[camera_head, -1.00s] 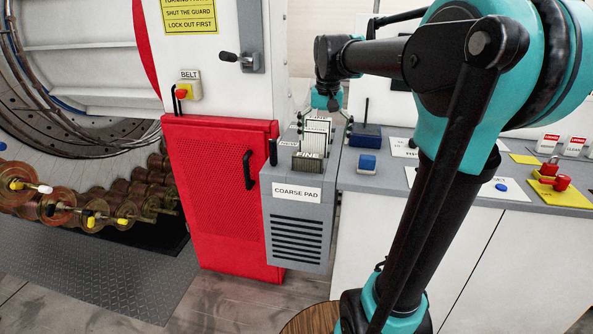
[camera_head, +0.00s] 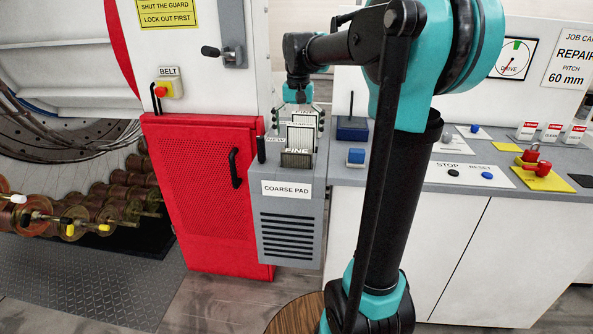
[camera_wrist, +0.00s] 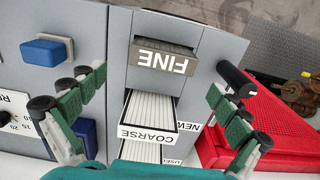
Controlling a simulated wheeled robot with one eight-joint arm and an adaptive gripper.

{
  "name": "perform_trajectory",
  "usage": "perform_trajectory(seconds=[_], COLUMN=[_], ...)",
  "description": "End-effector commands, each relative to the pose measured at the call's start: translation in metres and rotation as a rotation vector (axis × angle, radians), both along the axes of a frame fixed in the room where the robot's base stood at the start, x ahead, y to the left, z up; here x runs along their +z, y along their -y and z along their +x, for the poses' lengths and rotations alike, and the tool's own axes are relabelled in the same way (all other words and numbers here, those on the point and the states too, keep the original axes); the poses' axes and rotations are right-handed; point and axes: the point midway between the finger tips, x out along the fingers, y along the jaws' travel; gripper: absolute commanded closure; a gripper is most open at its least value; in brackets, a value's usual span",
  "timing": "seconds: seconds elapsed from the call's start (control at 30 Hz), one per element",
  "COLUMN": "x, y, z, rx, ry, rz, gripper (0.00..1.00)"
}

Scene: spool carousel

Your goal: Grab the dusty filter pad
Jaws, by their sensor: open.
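A grey-brown, dusty-looking filter pad (camera_head: 297,159) labelled FINE stands in the front slot of the grey pad rack (camera_head: 290,228). It also shows at the top of the wrist view (camera_wrist: 165,58). A white, clean-looking pad (camera_head: 301,140) stands behind it; in the wrist view it reads COARSE (camera_wrist: 150,112). A further white pad (camera_wrist: 140,151) stands behind that, partly hidden by my gripper. My gripper (camera_head: 299,116) is open and empty above the rear of the rack. In the wrist view its green fingers (camera_wrist: 157,85) spread either side of the COARSE pad, apart from the FINE pad.
A black post (camera_wrist: 236,78) stands beside the rack, next to the red cabinet (camera_head: 203,200). A blue button box (camera_head: 356,156) and a dark blue box with a rod (camera_head: 352,130) sit on the counter to the right. NEW and USED labels mark the rack.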

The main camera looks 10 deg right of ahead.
Motion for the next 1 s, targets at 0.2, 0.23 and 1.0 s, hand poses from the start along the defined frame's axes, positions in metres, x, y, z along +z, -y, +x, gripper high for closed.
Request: perform_trajectory(seconds=[0.2,0.23,1.0], x=[-0.015,-0.017,-0.066], y=[0.000,-0.001,-0.005], z=[0.000,0.000,-0.002], rx=[0.000,0.000,0.000], ry=[0.000,0.000,0.000], rz=[0.000,0.000,0.000], gripper=[0.00,0.00,0.14])
